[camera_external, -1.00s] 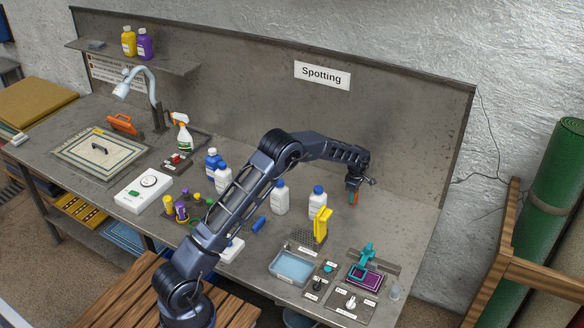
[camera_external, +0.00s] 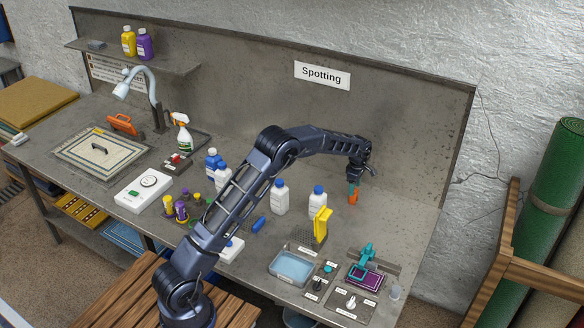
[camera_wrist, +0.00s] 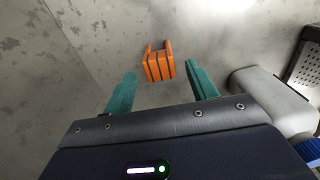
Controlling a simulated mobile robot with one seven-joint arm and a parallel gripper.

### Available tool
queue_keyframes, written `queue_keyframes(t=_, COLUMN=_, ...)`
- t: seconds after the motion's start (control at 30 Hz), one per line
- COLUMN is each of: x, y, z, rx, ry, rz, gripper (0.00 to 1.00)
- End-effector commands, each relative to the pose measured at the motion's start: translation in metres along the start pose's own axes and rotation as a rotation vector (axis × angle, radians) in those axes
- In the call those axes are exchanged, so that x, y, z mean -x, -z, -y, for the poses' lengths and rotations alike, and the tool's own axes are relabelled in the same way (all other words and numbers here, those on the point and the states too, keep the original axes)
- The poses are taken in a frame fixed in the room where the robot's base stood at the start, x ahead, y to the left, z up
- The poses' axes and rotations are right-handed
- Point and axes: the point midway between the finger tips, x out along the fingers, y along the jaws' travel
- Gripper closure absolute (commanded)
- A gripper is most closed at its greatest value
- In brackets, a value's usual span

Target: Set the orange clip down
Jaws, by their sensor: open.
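The small orange clip (camera_external: 353,196) is on the bare bench top at the right, beyond the white bottles. In the wrist view the orange clip (camera_wrist: 158,67) has a ribbed block body and two prongs. It lies ahead of and between my teal fingertips, with a visible gap on each side. My gripper (camera_external: 358,176) is open and empty, just above the clip in the outside view. In the wrist view my gripper (camera_wrist: 161,76) has its fingers spread wide, not touching the clip.
White bottles with blue caps (camera_external: 317,204) stand left of the clip; one white bottle (camera_wrist: 268,95) is close to my right finger in the wrist view. A yellow clamp (camera_external: 321,224), a blue tray (camera_external: 291,267) and a teal stand (camera_external: 366,256) are nearer the front. The back wall (camera_external: 400,125) rises behind.

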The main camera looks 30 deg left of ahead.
Motion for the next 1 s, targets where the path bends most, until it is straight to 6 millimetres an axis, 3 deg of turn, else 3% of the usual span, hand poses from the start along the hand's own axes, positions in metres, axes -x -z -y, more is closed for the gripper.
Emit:
queue_keyframes(t=0.1, x=0.025, y=0.000, z=-0.001, rx=0.000, ry=-0.003, rz=0.000, gripper=0.43)
queue_keyframes(t=0.3, x=0.055, y=0.000, z=0.000, rx=0.000, ry=-0.002, rz=0.000, gripper=0.43)
queue_keyframes(t=0.57, x=0.075, y=0.003, z=0.002, rx=-0.008, ry=-0.003, rz=0.001, gripper=0.43)
queue_keyframes(t=0.77, x=0.119, y=0.029, z=0.023, rx=-0.090, ry=-0.027, rz=0.013, gripper=0.43)
queue_keyframes(t=1.0, x=0.187, y=0.074, z=0.071, rx=-0.259, ry=-0.072, rz=0.025, gripper=0.43)
